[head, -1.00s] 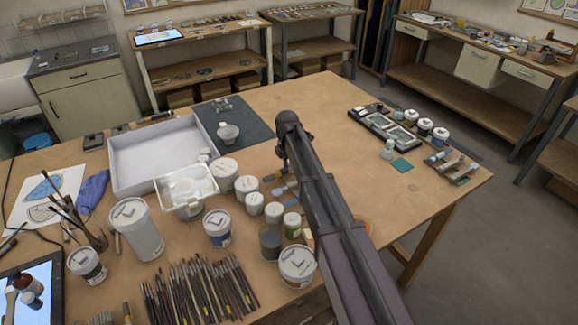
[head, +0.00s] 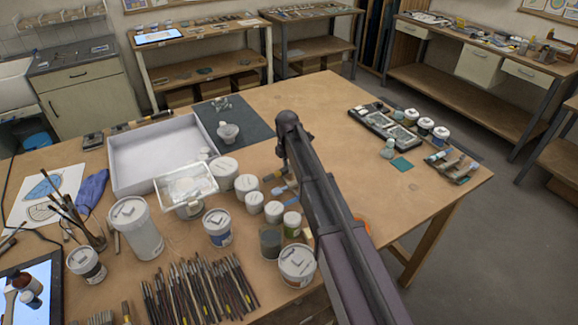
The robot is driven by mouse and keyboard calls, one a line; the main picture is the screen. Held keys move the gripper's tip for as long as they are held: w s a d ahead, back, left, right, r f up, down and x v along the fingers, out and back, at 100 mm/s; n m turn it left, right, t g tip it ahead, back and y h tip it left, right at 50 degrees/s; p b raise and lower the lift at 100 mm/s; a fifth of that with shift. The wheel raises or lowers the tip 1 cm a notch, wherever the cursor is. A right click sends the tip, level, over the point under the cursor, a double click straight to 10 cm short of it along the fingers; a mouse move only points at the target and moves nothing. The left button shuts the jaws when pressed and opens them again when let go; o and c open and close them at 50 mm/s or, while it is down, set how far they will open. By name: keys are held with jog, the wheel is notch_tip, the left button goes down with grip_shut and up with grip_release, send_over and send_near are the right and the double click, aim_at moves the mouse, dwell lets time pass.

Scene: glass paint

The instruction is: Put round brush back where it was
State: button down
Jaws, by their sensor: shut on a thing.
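My arm reaches in from the lower right over the worktable (head: 330,95), and its dark wrist end hangs above the middle of the table. The gripper's fingers and anything between them are hidden behind my arm. I cannot make out a held brush. Many thin brushes (head: 195,290) lie side by side in a row at the front of the table. Several brushes stand upright in a holder (head: 98,238) at the left. Some short tools (head: 275,176) lie on the table just below the wrist. I cannot tell which brush is the round brush.
White-lidded jars and tubs (head: 297,262) crowd the front middle. A white tray (head: 128,190) and a dark mat (head: 250,120) lie behind them. A palette (head: 380,125), jars (head: 441,133) and a brush rest (head: 463,177) sit at the right. The table's far middle is bare.

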jog(key=shift+f, duration=0.15)
jog(key=shift+c, duration=2.1)
grip_release()
